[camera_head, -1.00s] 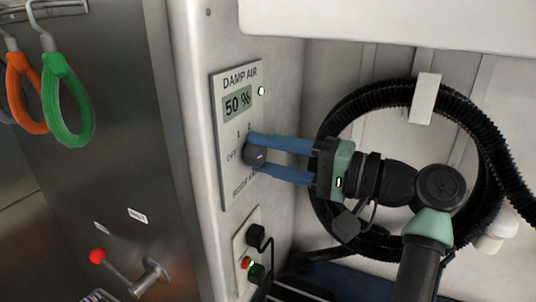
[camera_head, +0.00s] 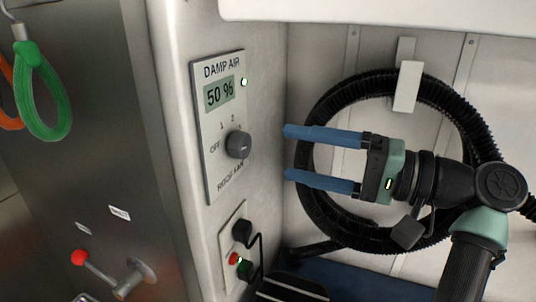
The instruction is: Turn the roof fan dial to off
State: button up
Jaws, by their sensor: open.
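The roof fan dial (camera_head: 238,145) is a round dark grey knob on the light control panel (camera_head: 211,180) headed DAMP AIR. OFF is printed at its left, with 1 and 2 above it and ROOF FAN below. A small pale mark shows on the knob's right side, but I cannot tell for certain which setting it points to. My gripper (camera_head: 288,152) is right of the dial, its two blue fingers apart and pointing left at it. The gap between the fingers is empty, and the fingertips are clear of the dial.
The panel's display (camera_head: 219,93) reads 50 %. Below is a socket plate (camera_head: 232,246) with black plugs and a red button. A coiled black hose (camera_head: 312,110) hangs behind my gripper. A red-knobbed lever (camera_head: 80,257) and a green loop (camera_head: 42,100) are at left.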

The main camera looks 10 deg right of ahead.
jog(key=v, duration=0.5)
jog(key=shift+d+b, duration=0.1)
jog(key=shift+b, duration=0.2)
